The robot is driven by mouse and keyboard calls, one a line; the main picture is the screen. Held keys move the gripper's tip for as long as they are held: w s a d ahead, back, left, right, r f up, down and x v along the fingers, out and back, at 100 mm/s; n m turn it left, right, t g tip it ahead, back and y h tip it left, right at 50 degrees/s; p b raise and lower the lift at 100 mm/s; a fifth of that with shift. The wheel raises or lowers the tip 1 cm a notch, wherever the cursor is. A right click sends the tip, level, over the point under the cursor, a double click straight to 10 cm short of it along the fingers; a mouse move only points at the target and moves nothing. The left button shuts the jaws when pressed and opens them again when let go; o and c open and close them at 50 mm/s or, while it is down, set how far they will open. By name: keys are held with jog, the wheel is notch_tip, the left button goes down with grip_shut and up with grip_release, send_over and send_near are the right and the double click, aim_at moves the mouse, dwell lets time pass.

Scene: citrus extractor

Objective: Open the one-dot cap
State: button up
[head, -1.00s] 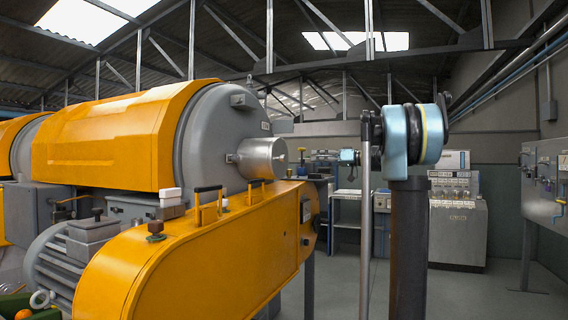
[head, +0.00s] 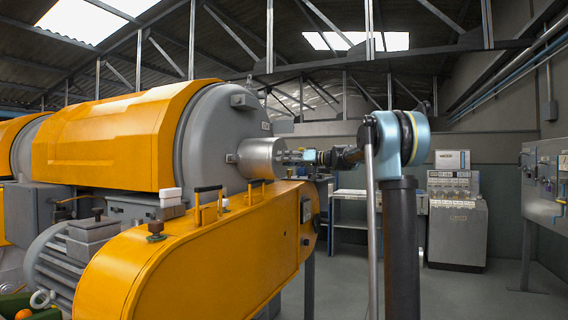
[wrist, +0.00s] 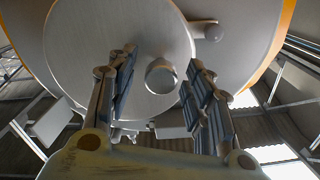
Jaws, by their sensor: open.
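The cap is a silver drum-shaped cover (head: 258,158) on the grey end of the orange extractor. In the wrist view its round face (wrist: 90,50) fills the upper middle, with a short round knob (wrist: 162,76) at its centre. I see no dot mark on it. My gripper (wrist: 161,70) is open, with one finger on each side of the knob and gaps between. In the head view my gripper (head: 291,156) is right in front of the cap's face and hides the knob. The cap sits flush against the machine, so it appears closed.
A grey control cabinet (head: 458,235) stands at the back right, and a wall panel (head: 545,185) is at the right. The floor between is open.

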jog(key=shift+w+a, duration=0.2)
jog(key=shift+a, duration=0.5)
jog(key=shift+c, duration=0.6)
grip_shut()
jog(key=shift+d, duration=0.15)
